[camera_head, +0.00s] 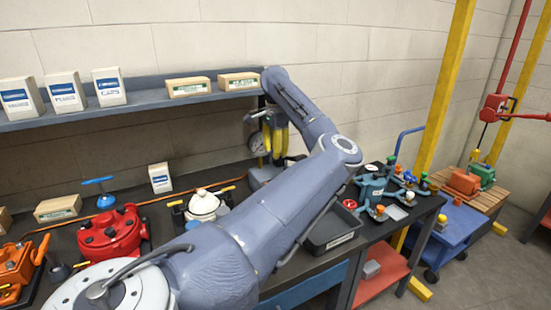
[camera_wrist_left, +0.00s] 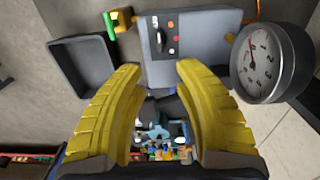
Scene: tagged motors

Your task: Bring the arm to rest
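My left arm (camera_head: 285,195) reaches from the lower left across the bench toward the wall shelf. My left gripper (camera_head: 276,148) hangs at its end with yellow fingers pointing down. In the left wrist view the two yellow fingers of this gripper (camera_wrist_left: 157,72) stand well apart with nothing held between them. A round dial gauge (camera_head: 256,144) is beside the fingers in the head view. The gauge (camera_wrist_left: 262,64) is at the right in the wrist view, apart from the fingers. My right gripper is not in view.
A grey box with buttons (camera_wrist_left: 188,45) is near the gauge. A black bin (camera_head: 330,232) lies under my arm. A red motor (camera_head: 108,236) and a white-domed one (camera_head: 204,206) stand on the bench. The shelf (camera_head: 150,98) holds several boxes. A blue cart (camera_head: 452,232) stands right.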

